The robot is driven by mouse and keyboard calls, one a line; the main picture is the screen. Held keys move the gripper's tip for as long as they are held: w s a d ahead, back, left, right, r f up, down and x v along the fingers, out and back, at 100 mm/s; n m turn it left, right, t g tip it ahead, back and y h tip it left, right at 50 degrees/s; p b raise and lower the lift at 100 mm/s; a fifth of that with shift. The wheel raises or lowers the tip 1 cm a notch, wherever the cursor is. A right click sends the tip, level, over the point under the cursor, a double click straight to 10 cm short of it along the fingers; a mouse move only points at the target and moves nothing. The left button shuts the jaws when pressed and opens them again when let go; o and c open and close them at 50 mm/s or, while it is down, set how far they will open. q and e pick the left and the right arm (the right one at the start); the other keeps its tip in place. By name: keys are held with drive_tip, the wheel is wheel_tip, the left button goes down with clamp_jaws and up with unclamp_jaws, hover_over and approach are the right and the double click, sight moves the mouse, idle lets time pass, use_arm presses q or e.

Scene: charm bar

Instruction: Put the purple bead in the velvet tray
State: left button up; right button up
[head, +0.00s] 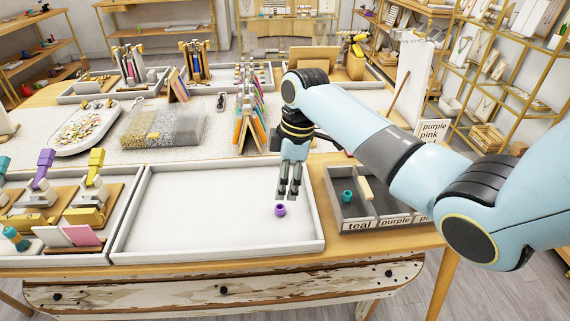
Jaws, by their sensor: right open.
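The purple bead (280,210) lies on the white floor of a wide, shallow tray (135,218), in its right half. My right gripper (288,196) points down just above and behind the bead, open, with nothing visible between its fingers. A dark grey sectioned tray (333,182), possibly the velvet tray, stands to the right. Its front labels read "teal", "purple" and a partly hidden word. A teal bead (347,197) sits in its teal section. My right arm hides much of its right side. My left gripper is out of view.
A pale block (366,189) stands in the sectioned tray. Upright colourful cards (249,115) stand behind the wide tray. Yellow and purple tools (95,170) fill the left tray. The wide tray is otherwise clear.

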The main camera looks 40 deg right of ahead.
drive_tip(key=shift+s+d+r, duration=0.1)
drive_tip(key=shift+d+r, duration=0.05)
drive_tip(key=shift+r, duration=1)
drive_tip(key=shift+s+d+r, duration=0.1)
drive_tip(key=shift+d+r, duration=0.05)
drive_tip(key=shift+r, duration=1)
